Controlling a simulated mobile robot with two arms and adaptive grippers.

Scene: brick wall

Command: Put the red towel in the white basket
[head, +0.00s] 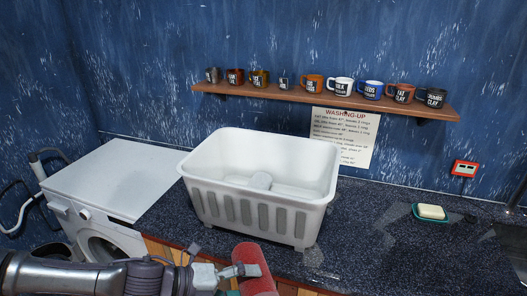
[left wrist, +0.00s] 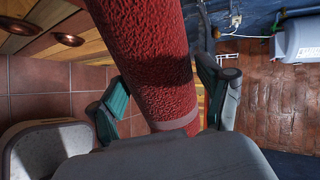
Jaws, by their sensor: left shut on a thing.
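The red towel (head: 252,264) looks like a roll and is held by my left gripper (head: 236,272) at the bottom of the head view, in front of the counter's edge. In the left wrist view the textured red towel (left wrist: 150,60) runs between the two fingers of my left gripper (left wrist: 168,100), which is shut on it. The white basket (head: 256,216) stands on the dark counter, just beyond the towel and apart from it. The basket's open top faces up, and a white raised piece shows on its inside floor. My right gripper is not in view.
A white washing machine (head: 108,178) stands left of the basket. A shelf (head: 330,98) with several mugs runs along the blue wall above. A soap bar (head: 431,211) in a green dish lies on the right. The dark counter (head: 370,240) is clear right of the basket.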

